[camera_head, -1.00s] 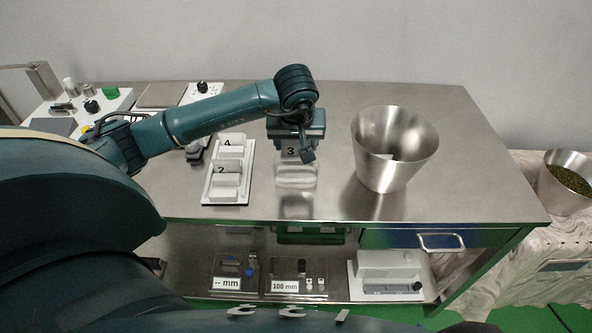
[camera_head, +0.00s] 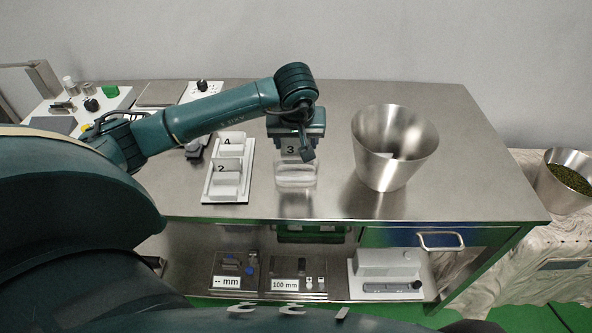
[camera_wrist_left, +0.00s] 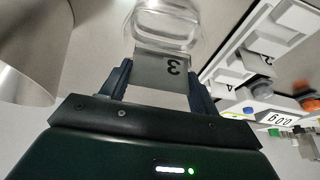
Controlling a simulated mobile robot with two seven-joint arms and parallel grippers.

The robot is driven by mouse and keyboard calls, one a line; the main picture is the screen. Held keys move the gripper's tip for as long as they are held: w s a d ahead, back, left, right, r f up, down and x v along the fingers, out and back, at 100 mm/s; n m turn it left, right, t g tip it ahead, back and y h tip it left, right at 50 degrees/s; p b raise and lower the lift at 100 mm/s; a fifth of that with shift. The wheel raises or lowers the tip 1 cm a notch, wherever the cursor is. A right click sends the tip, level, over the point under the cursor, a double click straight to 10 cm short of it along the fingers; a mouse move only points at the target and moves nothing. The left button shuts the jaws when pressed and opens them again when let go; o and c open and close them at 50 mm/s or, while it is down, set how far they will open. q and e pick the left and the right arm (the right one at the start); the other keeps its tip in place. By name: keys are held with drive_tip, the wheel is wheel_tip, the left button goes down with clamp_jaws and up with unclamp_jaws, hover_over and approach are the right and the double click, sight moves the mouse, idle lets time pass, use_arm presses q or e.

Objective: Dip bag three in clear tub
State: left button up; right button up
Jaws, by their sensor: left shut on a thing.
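Bag three (camera_head: 290,150), a pale bag marked 3, is pinched upright in my left gripper (camera_head: 291,143). The clear tub (camera_head: 296,181) is a see-through dish on the steel table just below the bag. In the left wrist view the two fingers (camera_wrist_left: 160,88) grip the sides of bag three (camera_wrist_left: 160,69), whose far end overlaps the near rim of the clear tub (camera_wrist_left: 166,28). I cannot tell whether the bag's lower edge is inside the tub or above it. My right gripper is out of view.
A white rack (camera_head: 211,197) with bags two (camera_head: 228,166) and four (camera_head: 230,143) stands left of the tub. A large steel bucket (camera_head: 398,170) stands to the right. The table's right end (camera_head: 480,185) is clear.

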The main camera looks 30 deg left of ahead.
use_arm(q)
drive_tip(key=shift+r+p, duration=1.55)
drive_tip(key=shift+r, duration=1)
